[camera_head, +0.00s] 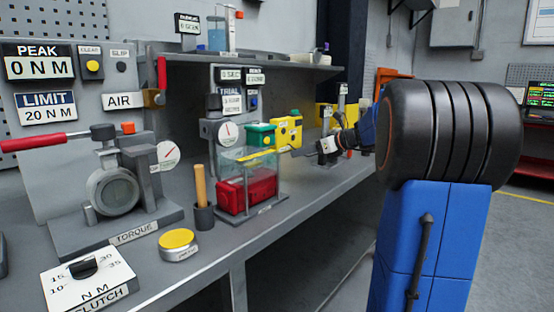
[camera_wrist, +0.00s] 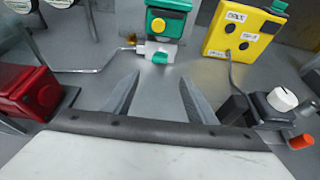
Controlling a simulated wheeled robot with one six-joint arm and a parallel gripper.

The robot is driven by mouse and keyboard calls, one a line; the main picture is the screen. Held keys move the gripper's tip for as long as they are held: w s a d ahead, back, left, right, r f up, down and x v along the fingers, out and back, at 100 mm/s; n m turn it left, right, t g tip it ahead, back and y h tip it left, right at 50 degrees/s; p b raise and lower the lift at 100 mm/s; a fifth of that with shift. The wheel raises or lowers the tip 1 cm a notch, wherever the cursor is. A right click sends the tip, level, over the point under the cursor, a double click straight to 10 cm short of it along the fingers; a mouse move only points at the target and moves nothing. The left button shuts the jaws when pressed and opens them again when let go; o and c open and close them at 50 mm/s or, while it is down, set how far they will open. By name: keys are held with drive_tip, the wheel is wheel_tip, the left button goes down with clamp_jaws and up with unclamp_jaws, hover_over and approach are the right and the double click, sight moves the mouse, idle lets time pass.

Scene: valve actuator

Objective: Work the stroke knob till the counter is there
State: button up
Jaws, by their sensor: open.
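A pale round knob (camera_wrist: 283,98) sits on a dark block at the right of the wrist view. I cannot read a stroke label on it, so I cannot tell if it is the stroke knob. My gripper (camera_wrist: 158,85) is open and empty, its two grey fingers apart over the bench, left of that knob and not touching it. In the head view my arm's end reaches over the bench at the far right, where the fingers are too small to make out. A small display on a post (camera_head: 342,88) stands behind there; its reading is not legible.
A green box (camera_wrist: 166,22) and a yellow box (camera_wrist: 240,32) stand ahead of the fingers. A red block (camera_wrist: 27,92) is at the left and an orange tip (camera_wrist: 301,141) at the lower right. A torque rig (camera_head: 112,192) and yellow-topped puck (camera_head: 178,241) occupy the near bench.

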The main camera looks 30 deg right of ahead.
drive_tip(key=x, duration=1.3)
drive_tip(key=shift+w+a+f, duration=0.15)
drive_tip(key=shift+w+f, duration=0.05)
drive_tip(key=shift+w, duration=0.15)
drive_tip(key=shift+c, duration=0.4)
drive_tip(key=c, duration=1)
